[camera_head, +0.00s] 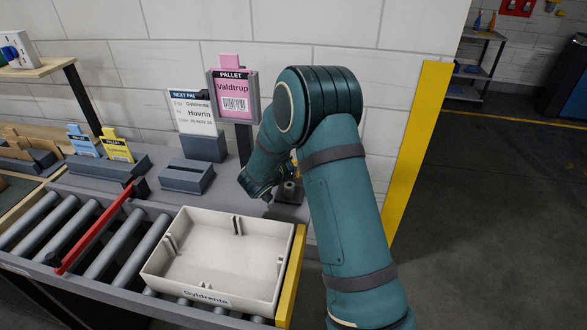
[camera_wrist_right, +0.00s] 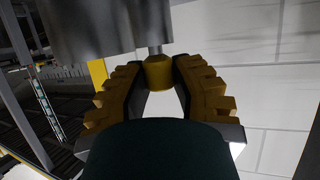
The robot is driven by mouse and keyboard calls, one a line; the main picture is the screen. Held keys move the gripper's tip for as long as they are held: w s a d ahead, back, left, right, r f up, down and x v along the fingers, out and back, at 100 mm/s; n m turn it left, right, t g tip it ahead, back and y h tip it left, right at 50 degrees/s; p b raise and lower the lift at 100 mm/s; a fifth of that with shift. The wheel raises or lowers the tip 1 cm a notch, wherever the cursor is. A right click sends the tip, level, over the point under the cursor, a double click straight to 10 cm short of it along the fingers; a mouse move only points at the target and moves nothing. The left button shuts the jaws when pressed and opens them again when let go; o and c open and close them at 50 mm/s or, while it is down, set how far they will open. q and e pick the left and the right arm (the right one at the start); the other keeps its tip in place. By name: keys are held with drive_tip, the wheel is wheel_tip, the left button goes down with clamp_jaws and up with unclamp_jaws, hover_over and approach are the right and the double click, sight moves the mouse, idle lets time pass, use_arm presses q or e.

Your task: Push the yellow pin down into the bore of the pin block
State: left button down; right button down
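In the right wrist view a yellow pin head (camera_wrist_right: 158,73) on a short metal shaft sits between the tips of my right gripper (camera_wrist_right: 158,80). Both fingers, with ribbed yellow-brown pads, appear to touch the head's sides. The shaft runs toward large grey metal forms (camera_wrist_right: 85,25) at the picture's top; whether it is in the bore cannot be seen. In the head view the dark pin block (camera_head: 289,194) stands behind the tray, partly hidden by my right arm. The arm covers most of the right gripper there. My left gripper is not in view.
A white tray (camera_head: 172,287) lies on the roller conveyor (camera_head: 108,256) in front of the block. A red bar (camera_head: 95,231) crosses the rollers. A pink pallet card (camera_head: 232,93) on a stand and a grey slotted holder (camera_head: 187,177) are left of the arm. The wall is close behind.

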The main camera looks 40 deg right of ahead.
drive_tip(key=shift+r, duration=0.1)
